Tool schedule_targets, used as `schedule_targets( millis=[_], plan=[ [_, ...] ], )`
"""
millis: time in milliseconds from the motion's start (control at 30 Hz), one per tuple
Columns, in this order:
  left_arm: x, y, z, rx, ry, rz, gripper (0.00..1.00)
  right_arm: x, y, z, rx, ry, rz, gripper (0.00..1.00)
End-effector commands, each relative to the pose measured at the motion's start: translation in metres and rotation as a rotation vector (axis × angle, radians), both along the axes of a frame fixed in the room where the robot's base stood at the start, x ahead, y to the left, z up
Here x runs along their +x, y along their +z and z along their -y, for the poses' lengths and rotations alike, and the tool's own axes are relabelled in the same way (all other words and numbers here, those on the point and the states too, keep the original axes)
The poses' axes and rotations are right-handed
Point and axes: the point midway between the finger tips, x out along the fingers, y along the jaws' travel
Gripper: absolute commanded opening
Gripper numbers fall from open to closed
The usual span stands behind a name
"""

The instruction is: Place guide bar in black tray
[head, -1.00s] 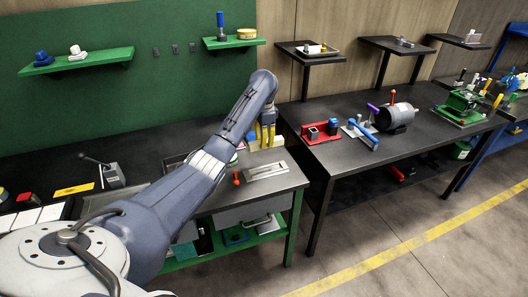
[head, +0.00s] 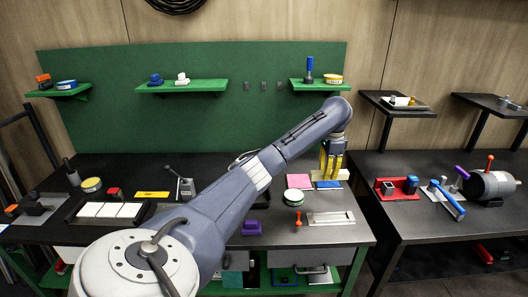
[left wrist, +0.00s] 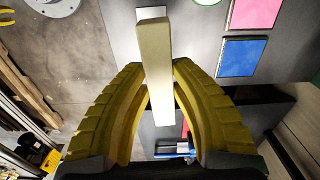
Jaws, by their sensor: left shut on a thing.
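A long cream bar, which I take for the guide bar (left wrist: 154,48), is between the yellow fingers of my left gripper (left wrist: 160,78) in the left wrist view. In the head view my left gripper (head: 331,165) points down near the right end of the green-framed workbench, and a cream end of the bar (head: 343,174) shows beside the fingers. A black-rimmed tray (head: 72,213) with several white pieces lies at the left of the bench. Part of the bench is hidden behind my left arm. My right gripper is not in view.
Pink (head: 298,181) and blue (head: 328,185) squares, a green-rimmed round tin (head: 293,197), a red-knobbed piece (head: 298,219) and a metal plate (head: 331,219) lie near the gripper. A gap separates this bench from the right table (head: 430,225).

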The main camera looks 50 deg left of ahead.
Motion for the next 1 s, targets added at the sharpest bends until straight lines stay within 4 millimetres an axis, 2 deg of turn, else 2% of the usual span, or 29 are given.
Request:
schedule_targets(
  millis=[33,300,600,800,900,1000],
  plan=[
    [-0.009,-0.003,-0.019,0.003,0.025,-0.002,0.0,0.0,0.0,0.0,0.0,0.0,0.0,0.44],
    [-0.068,-0.011,-0.126,0.006,0.164,-0.002,0.0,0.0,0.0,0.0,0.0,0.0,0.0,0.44],
    [-0.141,-0.003,-0.222,0.007,0.237,-0.001,0.0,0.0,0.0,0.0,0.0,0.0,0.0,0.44],
    [-0.175,0.008,-0.262,0.005,0.231,0.0,0.0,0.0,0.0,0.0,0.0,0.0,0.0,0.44],
    [-0.185,0.013,-0.274,0.004,0.208,0.0,0.0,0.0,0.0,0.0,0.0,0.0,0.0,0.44],
    [-0.183,0.015,-0.274,0.0,0.165,0.002,0.0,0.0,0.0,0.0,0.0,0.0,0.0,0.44]
  ],
)
